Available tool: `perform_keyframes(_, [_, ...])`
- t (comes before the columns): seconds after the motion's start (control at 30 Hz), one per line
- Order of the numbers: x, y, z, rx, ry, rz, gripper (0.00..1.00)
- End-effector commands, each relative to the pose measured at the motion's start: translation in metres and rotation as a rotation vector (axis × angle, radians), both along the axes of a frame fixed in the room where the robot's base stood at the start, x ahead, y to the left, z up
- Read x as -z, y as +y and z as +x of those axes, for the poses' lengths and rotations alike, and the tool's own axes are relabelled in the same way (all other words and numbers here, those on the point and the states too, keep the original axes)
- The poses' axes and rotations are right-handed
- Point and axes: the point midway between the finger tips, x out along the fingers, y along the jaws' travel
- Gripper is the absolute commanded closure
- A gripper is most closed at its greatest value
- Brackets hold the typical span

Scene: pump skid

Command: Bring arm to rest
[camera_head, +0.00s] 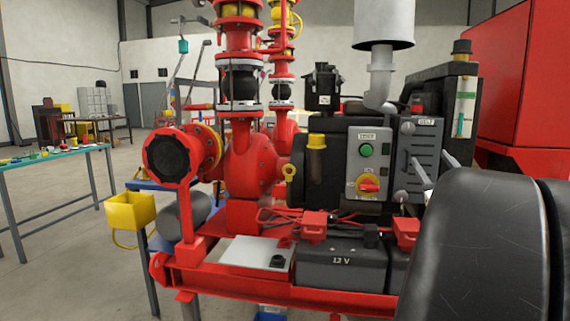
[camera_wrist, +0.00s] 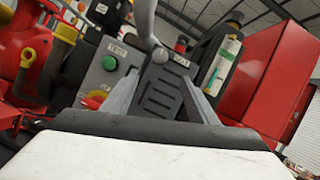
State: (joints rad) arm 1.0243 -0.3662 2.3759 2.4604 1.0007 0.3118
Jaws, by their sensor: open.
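My gripper (camera_wrist: 162,76) shows in the wrist view as two grey fingers spread apart, with nothing between them. They point toward a dark ribbed cover on the engine of the red pump skid. In the head view, my gripper (camera_head: 428,156) is partly hidden behind my large dark arm link (camera_head: 480,250), which fills the lower right. The fingertips appear in front of the ribbed cover (camera_head: 426,140), right of the control panel (camera_head: 369,163). I cannot tell whether they touch it.
The panel carries a green button (camera_head: 367,149) and a red switch on a yellow plate (camera_head: 368,185). A 12 V battery (camera_head: 342,268) sits on the red skid frame (camera_head: 215,280). A yellow bin (camera_head: 130,211) and a work table (camera_head: 55,160) stand left. Open floor lies between them.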

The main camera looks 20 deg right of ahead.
Motion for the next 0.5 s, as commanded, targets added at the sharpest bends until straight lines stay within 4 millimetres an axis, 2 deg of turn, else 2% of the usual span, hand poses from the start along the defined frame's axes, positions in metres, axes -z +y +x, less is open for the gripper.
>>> perform_keyframes(0.17, [0.001, 0.004, 0.003, -0.010, 0.009, -0.008, 0.47])
perform_keyframes(0.27, [0.005, 0.025, 0.014, -0.054, 0.049, -0.044, 0.47])
perform_keyframes(0.37, [0.016, 0.066, 0.032, -0.143, 0.128, -0.122, 0.47])
perform_keyframes(0.5, [0.043, 0.145, 0.055, -0.309, 0.277, -0.289, 0.47])
